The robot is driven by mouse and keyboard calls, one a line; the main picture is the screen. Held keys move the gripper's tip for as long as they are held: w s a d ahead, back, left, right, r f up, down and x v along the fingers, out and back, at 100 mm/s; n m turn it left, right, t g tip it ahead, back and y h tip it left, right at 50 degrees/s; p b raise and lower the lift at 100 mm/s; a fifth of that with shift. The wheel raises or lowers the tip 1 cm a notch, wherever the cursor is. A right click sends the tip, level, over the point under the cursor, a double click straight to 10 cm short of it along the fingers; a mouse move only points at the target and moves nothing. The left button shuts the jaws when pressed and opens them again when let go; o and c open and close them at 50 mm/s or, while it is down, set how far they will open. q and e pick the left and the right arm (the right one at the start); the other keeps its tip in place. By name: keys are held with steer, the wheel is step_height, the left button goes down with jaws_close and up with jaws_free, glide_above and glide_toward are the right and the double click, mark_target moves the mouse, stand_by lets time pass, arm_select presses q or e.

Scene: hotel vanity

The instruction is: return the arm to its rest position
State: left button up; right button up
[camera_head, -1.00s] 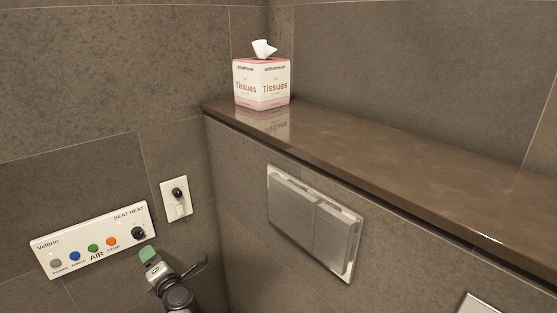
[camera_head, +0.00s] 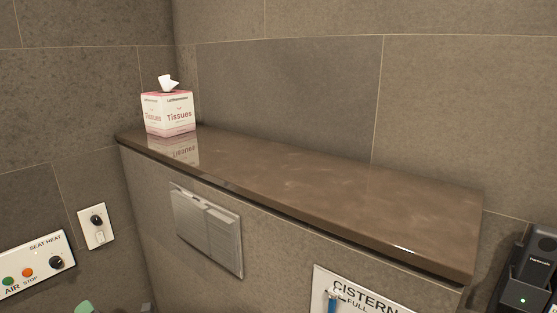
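Only the top of a green tip (camera_head: 85,307), which looks like part of my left gripper, shows at the bottom left edge. The rest of that gripper is cut off below the picture, so its opening cannot be judged. It sits below the wall switch plate and to the right of the control panel, with nothing seen held. My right gripper is not in view.
A brown stone ledge (camera_head: 300,190) runs along the wall, with a tissue box (camera_head: 168,113) at its left end. Below are a metal flush plate (camera_head: 208,232) and a CISTERN sign (camera_head: 365,292). A switch plate (camera_head: 96,226), control panel (camera_head: 30,268) and black device (camera_head: 532,270) flank it.

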arm_select(q)
steer(key=s+d+r+m+t+h, duration=0.1)
steer(key=d+r+m+t+h, duration=0.2)
steer(key=d+m+t+h, duration=0.95)
steer(key=s+d+f+m+g+h, duration=0.45)
steer(key=s+d+m+g, duration=0.35)
steer(key=m, duration=0.6)
steer(key=s+d+f+m+g+y, duration=0.15)
steer(key=s+m+g, duration=0.35)
steer(key=s, duration=0.6)
steer(key=s+d+f+m+g+y, duration=0.1)
steer(key=s+f+m+g, duration=0.2)
steer(key=s+g, duration=0.65)
steer(key=s+f+t+p, duration=0.1)
steer(key=s+f+p, duration=0.15)
steer(key=f, duration=2.25)
steer(key=s+a+f+g, duration=0.1)
steer(key=s+a+f, duration=0.2)
steer(key=s+f, duration=1)
steer(key=s, duration=0.3)
steer(key=shift+f+p, duration=0.25)
steer(key=shift+p, duration=0.15)
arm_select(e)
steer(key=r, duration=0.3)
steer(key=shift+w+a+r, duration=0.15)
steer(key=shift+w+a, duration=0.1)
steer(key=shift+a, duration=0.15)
